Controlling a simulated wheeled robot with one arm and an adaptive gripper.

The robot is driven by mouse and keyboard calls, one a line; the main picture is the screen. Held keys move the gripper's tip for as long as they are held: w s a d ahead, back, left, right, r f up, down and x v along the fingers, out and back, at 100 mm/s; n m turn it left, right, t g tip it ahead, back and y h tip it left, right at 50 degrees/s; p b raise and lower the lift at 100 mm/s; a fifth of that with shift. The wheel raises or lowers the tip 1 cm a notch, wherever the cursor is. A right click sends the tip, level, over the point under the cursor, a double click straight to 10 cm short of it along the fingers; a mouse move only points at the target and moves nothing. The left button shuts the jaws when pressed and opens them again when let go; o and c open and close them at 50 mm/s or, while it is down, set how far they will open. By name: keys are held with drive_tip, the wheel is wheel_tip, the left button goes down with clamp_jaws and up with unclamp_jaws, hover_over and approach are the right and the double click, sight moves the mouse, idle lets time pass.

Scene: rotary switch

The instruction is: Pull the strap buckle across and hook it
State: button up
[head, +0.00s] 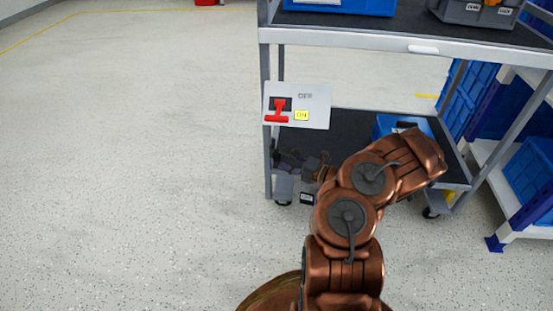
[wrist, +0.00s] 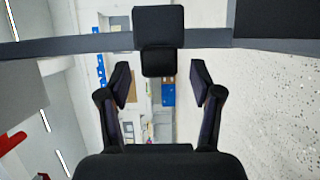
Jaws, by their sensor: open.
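No strap or buckle shows in either view. In the head view a pale panel (head: 322,103) is fixed at the cart's front left post. It carries a red switch handle (head: 277,112) on a dark base, a grey OFF label (head: 305,96) and a yellow ON label (head: 301,116). My gripper (head: 290,166) is just below the panel, close to the post, partly hard to make out against the dark shelf. In the wrist view my gripper (wrist: 160,82) has its two fingers spread with nothing held between them.
A rack with blue crates (head: 530,170) stands at the right. The speckled floor (head: 130,170) at the left is clear.

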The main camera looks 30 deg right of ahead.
sight(277, 156)
drive_tip(key=shift+b+x, duration=0.55)
drive_tip(key=shift+x, duration=1.05)
drive_tip(key=shift+c, duration=0.4)
clamp_jaws()
